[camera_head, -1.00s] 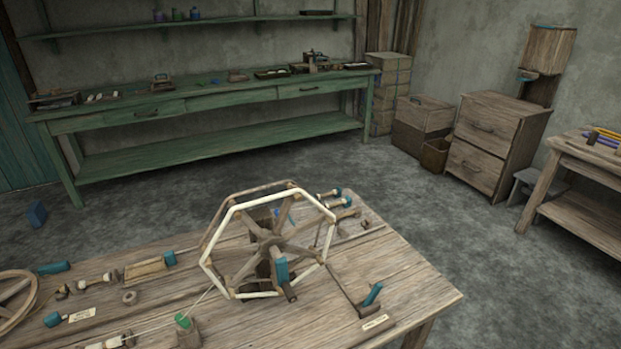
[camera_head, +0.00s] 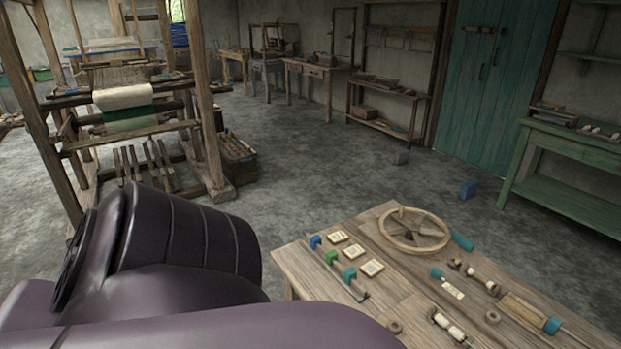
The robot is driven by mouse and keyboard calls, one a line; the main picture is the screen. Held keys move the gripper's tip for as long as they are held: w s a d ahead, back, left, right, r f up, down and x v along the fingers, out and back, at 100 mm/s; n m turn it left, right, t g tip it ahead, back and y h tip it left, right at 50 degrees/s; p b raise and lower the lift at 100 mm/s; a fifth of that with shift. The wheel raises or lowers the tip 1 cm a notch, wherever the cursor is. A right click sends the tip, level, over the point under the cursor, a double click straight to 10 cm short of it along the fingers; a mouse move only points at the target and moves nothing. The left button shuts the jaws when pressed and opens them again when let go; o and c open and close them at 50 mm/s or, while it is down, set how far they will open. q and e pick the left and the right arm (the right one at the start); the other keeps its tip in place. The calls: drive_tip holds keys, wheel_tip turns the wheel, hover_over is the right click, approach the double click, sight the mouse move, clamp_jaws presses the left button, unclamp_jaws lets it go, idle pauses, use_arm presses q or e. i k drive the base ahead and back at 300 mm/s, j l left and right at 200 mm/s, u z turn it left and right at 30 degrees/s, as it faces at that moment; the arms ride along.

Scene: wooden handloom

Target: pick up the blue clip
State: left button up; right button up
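A small blue clip (camera_head: 315,241) sits at the far left end of a dark rail (camera_head: 338,272) on the near wooden table (camera_head: 392,289). A green clip (camera_head: 332,258) and a teal clip (camera_head: 349,275) sit farther along the same rail, towards the front. A pale card lies beside each clip. A large dark purple arm link of mine fills the lower left, left of the table. Neither of my grippers shows in this view.
A wooden wheel (camera_head: 414,230) and several spools lie on the same table. A handloom (camera_head: 127,110) stands back left. The floor behind the table is mostly clear.

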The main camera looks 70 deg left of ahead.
sight(316, 239)
drive_tip(key=u, duration=2.2)
drive_tip(key=z, duration=0.35)
drive_tip(key=i+j+z, duration=0.1)
drive_tip(key=j+z, duration=0.9)
drive_tip(key=j, duration=0.6)
drive_tip(key=j+z, duration=0.3)
drive_tip(key=j, duration=0.5)
drive_tip(key=k+j, duration=0.1)
drive_tip(key=j, duration=0.5)
drive_tip(key=k+j, duration=0.1)
drive_tip(key=j, duration=0.45)
drive_tip(key=j+z, duration=0.1)
drive_tip(key=j, duration=0.5)
drive_tip(key=k, duration=0.05)
